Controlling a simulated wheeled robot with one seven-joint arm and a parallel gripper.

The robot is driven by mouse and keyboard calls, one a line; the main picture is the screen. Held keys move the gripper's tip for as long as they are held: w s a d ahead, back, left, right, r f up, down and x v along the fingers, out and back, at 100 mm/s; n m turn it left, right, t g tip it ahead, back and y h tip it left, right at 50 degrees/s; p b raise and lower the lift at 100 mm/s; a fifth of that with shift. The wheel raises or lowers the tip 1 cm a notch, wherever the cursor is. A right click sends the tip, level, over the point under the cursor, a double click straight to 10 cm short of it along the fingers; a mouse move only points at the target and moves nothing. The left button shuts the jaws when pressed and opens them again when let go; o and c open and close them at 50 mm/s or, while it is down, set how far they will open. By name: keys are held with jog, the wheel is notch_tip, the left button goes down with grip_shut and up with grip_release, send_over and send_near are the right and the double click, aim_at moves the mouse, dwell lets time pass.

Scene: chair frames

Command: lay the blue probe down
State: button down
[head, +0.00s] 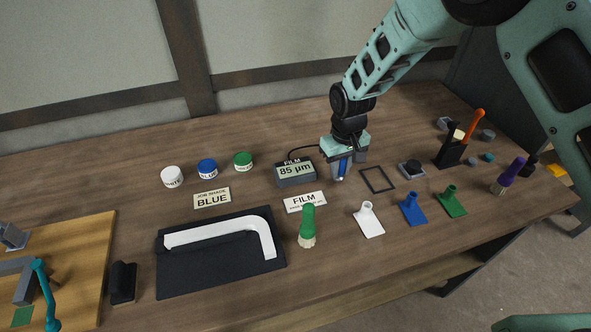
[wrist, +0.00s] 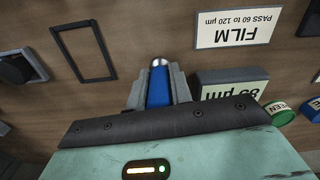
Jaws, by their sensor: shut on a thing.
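The blue probe (head: 342,168) is upright between the fingers of my gripper (head: 342,170), which is shut on it. In the wrist view the probe (wrist: 159,90) shows its blue body and silver tip between the grey fingers. I cannot tell whether the tip touches the table. A black cable (head: 303,148) runs from behind the film gauge (head: 295,174) toward my gripper. The gauge reads 85 µm and stands just left of the probe. An empty black rectangular outline (head: 377,180) lies on the table to the right of the probe.
A FILM card (head: 305,202) and a green-handled brush (head: 307,226) are in front. White (head: 369,220), blue (head: 412,209) and green (head: 452,202) flat-bladed pieces lie front right. A black puck (head: 411,168) is right of the outline. A white bent piece (head: 225,233) rests on a black mat (head: 210,277).

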jog(key=shift+f+b, duration=0.6)
jog(key=shift+f, duration=0.4)
jog(key=c, duration=1.2)
grip_release()
jog(key=shift+o, duration=0.2)
notch_tip(320, 180, up, 18)
jog(key=b, duration=0.3)
jog(key=shift+f, duration=0.25)
jog(key=s+r+n+y, duration=0.1)
jog(key=s+r, duration=0.1)
jog(key=s, duration=0.7)
jog(key=s+r, duration=0.2)
jog(key=s, duration=0.6)
jog(key=s+d+f, duration=0.1)
jog(key=s+d, duration=0.2)
jog(key=s, duration=0.4)
jog(key=s+d+f+n, duration=0.1)
jog(key=s+d, duration=0.1)
jog(key=s, duration=0.5)
jog(key=shift+s+d, duration=0.4)
